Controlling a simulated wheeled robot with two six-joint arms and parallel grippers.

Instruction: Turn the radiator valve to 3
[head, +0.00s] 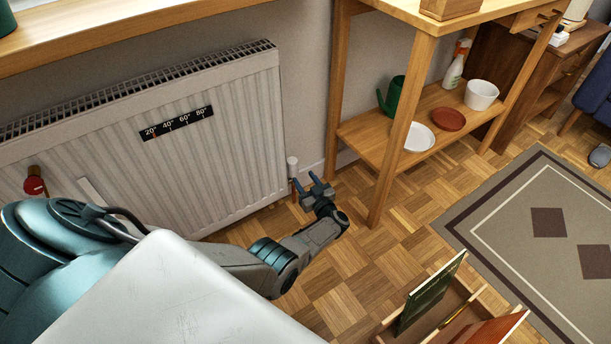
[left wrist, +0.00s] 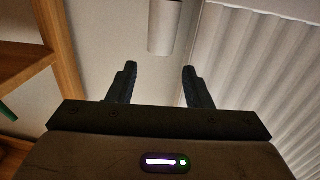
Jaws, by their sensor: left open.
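A white radiator (head: 170,150) hangs on the wall. A white cylindrical radiator valve (head: 292,166) stands upright at its right end, above a reddish pipe. My left gripper (head: 314,184) is open, just right of the valve and slightly lower in the head view. In the left wrist view, the white valve (left wrist: 162,26) lies ahead, roughly in line with the gap between the open fingers (left wrist: 159,72), apparently not between them. The valve's numbers cannot be read. My right gripper is not in view.
A wooden shelf unit (head: 393,120) stands close to the right of the gripper. Parquet floor around the gripper is clear.

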